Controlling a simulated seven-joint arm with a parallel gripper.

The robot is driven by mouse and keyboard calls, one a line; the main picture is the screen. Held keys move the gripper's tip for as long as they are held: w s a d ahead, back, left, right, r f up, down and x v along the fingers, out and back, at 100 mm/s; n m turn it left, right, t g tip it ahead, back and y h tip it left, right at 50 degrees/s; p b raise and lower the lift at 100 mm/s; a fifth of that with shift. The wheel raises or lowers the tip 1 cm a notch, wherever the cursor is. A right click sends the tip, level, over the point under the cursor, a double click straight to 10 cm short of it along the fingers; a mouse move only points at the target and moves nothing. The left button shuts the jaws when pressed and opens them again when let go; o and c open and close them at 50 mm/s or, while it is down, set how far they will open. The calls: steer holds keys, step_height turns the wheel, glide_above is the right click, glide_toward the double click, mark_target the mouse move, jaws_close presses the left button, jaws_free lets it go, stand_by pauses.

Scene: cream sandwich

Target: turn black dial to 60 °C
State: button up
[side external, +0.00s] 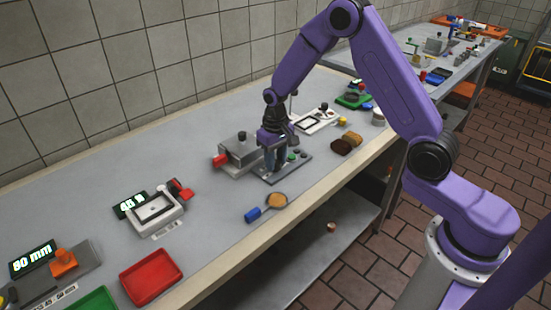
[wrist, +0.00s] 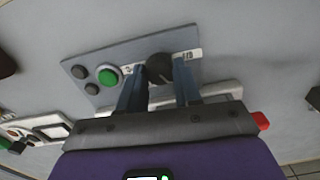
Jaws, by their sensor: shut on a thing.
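The black dial (wrist: 160,68) sits on a flat grey panel (wrist: 100,55) in the wrist view. The panel also carries a green button (wrist: 108,75) and small dark buttons. My gripper (wrist: 155,82) has a finger on each side of the dial and is shut on it. In the side view my gripper (side external: 277,158) points down over the panel (side external: 272,179) and hides the dial. The pale labels beside the dial are partly covered by the fingers, and I cannot read a temperature setting.
A grey box with a red part (side external: 240,154) stands close behind the panel. A round sieve with a blue handle (side external: 252,214) lies in front. Brown pieces (side external: 341,146) and a white device (side external: 316,119) are to the right. A red tray (side external: 151,276) is at front left.

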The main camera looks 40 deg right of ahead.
mark_target(276, 162)
steer(key=o, duration=1)
steer(key=shift+o, duration=0.2)
steer(key=shift+r, duration=0.1)
step_height(276, 162, up, 17)
steer(key=shift+r, duration=0.15)
steer(key=s+a+n, duration=0.3)
steer(key=s+n, duration=0.2)
steer(key=s, duration=0.7)
steer(key=s+a+n, duration=0.3)
steer(key=s+n, duration=0.2)
steer(key=s, duration=0.7)
steer(key=s+d+f+n, duration=0.2)
steer(key=s+d+n, duration=0.1)
steer(key=s, duration=0.7)
steer(key=shift+s, duration=0.25)
